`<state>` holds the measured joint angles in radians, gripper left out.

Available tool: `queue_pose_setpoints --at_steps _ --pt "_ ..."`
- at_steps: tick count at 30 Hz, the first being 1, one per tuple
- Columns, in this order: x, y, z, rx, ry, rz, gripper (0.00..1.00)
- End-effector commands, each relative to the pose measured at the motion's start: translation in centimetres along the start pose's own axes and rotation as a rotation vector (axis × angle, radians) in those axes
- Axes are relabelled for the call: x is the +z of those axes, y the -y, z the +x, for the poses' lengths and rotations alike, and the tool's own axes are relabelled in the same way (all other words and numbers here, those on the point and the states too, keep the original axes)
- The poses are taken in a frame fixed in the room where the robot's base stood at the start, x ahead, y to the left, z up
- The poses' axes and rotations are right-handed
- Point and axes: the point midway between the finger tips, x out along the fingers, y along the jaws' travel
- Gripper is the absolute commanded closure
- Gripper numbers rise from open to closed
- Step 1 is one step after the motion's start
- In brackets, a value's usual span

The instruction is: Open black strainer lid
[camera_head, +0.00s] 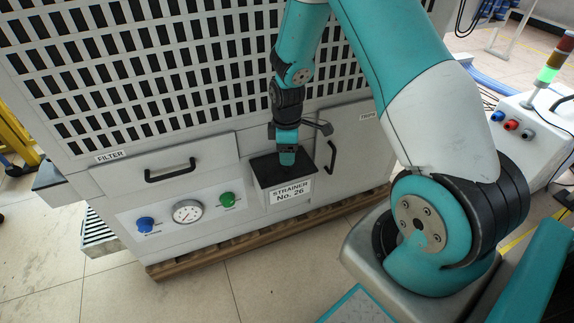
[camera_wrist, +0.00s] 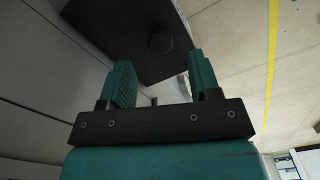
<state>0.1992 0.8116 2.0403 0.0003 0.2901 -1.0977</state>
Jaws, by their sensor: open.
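The strainer box (camera_head: 287,192) is on the front of the machine, with a white label reading "STRAINER No. 26". Its black lid (camera_head: 268,168) lies flat on top and looks closed. My gripper (camera_head: 287,158) is over the lid in the head view and hides part of it. In the wrist view the black lid (camera_wrist: 120,35) fills the upper left, with a round black knob (camera_wrist: 160,43) on it. My gripper (camera_wrist: 163,85) is open there, its two teal fingers apart with nothing between them. The knob lies just beyond the fingertips.
A filter drawer with a black handle (camera_head: 171,172) is left of the strainer. Below it are a blue knob (camera_head: 145,224), a gauge (camera_head: 187,211) and a green knob (camera_head: 227,200). A cabinet door handle (camera_head: 331,157) is close on the right. The vented panel (camera_head: 180,65) rises behind my arm.

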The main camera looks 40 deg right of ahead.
Motion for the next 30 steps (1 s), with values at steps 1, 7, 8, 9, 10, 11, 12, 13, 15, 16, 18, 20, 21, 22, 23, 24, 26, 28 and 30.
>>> queue_pose_setpoints --at_steps 1,7,8,9,10,11,12,13,15,16,18,20,21,22,23,24,26,28,30 --pt "0.0 0.1 1.3 -0.002 0.001 0.0 0.43" --pt "0.0 0.0 3.9 -0.001 0.0 0.0 0.43" --pt "0.0 0.0 4.1 0.0 0.0 0.0 0.43" --pt "0.0 0.0 4.3 0.0 0.0 0.0 0.43" --pt "0.0 0.0 4.4 0.0 0.0 0.0 0.43" --pt "0.0 0.0 4.5 0.0 0.0 0.0 0.43" --pt "0.0 0.0 4.6 0.0 -0.001 0.0 0.43" --pt "0.0 0.0 4.6 0.0 -0.001 0.0 0.43" --pt "0.0 0.0 4.6 0.001 -0.001 0.0 0.43" --pt "0.0 0.0 4.6 0.001 -0.001 0.0 0.43" --pt "0.0 0.0 4.6 0.001 -0.001 0.0 0.43" --pt "0.0 0.0 4.6 0.001 -0.001 0.0 0.45" --pt "0.0 0.0 4.6 0.001 -0.001 0.0 0.55" --pt "0.0 0.0 4.6 0.001 -0.001 0.0 0.62" --pt "0.0 0.0 4.6 0.0 -0.001 0.0 0.68" --pt "0.0 0.0 4.6 0.0 -0.001 0.0 0.78" --pt "0.0 0.0 4.6 0.0 -0.001 0.0 0.91" --pt "0.0 0.0 4.6 0.0 -0.001 0.0 1.0" --pt "0.0 0.0 4.6 0.0 -0.001 0.0 1.0"
